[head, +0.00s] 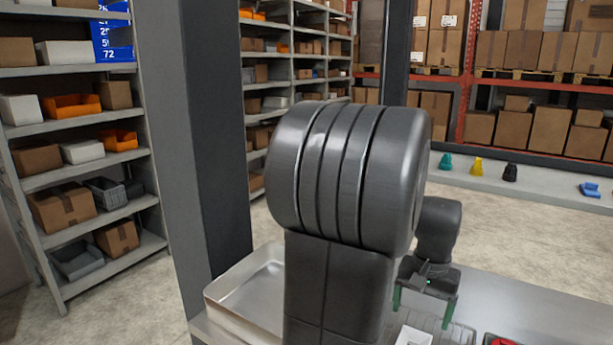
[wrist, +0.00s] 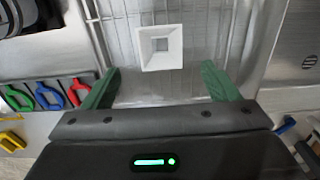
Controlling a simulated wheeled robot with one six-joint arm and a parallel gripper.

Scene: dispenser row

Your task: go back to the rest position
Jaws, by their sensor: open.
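My gripper (head: 424,308) hangs over the steel counter on the right in the head view, with its two green fingers spread apart. In the wrist view my gripper (wrist: 158,88) is open and nothing is between its fingers. A white object (head: 413,336) shows in part at the bottom of the head view. My own arm hides much of the counter.
A steel tray (head: 240,295) stands left of my arm. A red item (head: 497,340) is at the bottom right. Green, blue and red hooked pieces (wrist: 48,95) lie at the left in the wrist view. Shelving (head: 85,165) stands at the left. A far ledge (head: 540,185) holds small coloured items.

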